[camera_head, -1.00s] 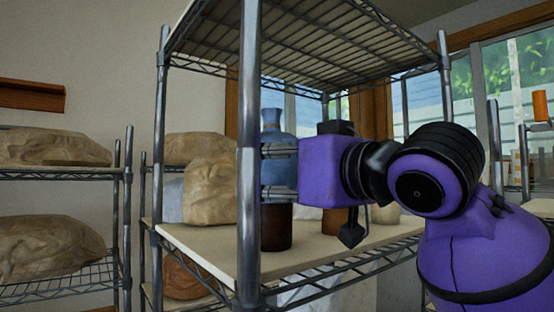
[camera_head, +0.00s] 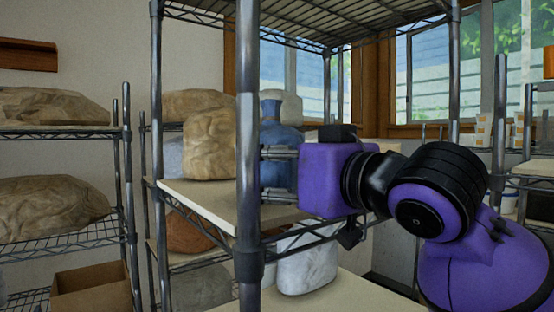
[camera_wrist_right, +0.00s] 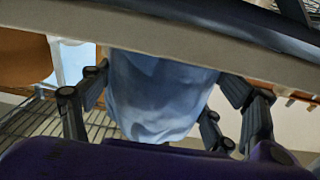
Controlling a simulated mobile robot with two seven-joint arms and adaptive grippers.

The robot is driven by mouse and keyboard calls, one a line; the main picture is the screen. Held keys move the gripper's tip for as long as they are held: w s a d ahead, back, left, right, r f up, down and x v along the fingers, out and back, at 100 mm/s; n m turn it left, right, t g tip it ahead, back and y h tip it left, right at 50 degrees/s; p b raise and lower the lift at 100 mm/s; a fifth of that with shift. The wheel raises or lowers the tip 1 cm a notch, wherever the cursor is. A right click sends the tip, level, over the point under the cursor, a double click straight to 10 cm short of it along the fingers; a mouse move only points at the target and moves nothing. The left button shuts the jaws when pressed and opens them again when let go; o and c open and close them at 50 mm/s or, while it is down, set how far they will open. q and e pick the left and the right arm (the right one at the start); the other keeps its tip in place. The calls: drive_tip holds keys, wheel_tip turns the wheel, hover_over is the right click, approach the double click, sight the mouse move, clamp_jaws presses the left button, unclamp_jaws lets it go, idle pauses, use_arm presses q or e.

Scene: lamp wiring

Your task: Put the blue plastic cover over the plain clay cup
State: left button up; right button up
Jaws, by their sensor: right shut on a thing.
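The blue plastic cover (camera_head: 279,138) has a narrow neck and a wider body. My right gripper (camera_head: 280,172) comes in from the right and is shut on it, behind the front post of the wire rack. In the right wrist view the blue cover (camera_wrist_right: 155,95) hangs between the two fingers of my right gripper (camera_wrist_right: 165,100). I cannot make out the plain clay cup in either current view. My left gripper is not in view.
The rack's front post (camera_head: 248,170) stands before the cover. A pale shelf board (camera_head: 205,200) carries wrapped tan bundles (camera_head: 209,145) on the left. A white wrapped thing (camera_head: 307,263) stands on the board below. More wrapped bundles (camera_head: 50,203) lie on the left rack.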

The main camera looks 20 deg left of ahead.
drive_tip(key=shift+f, duration=0.35)
idle(0.5)
drive_tip(key=o, duration=1.2)
drive_tip(key=shift+c, duration=0.2)
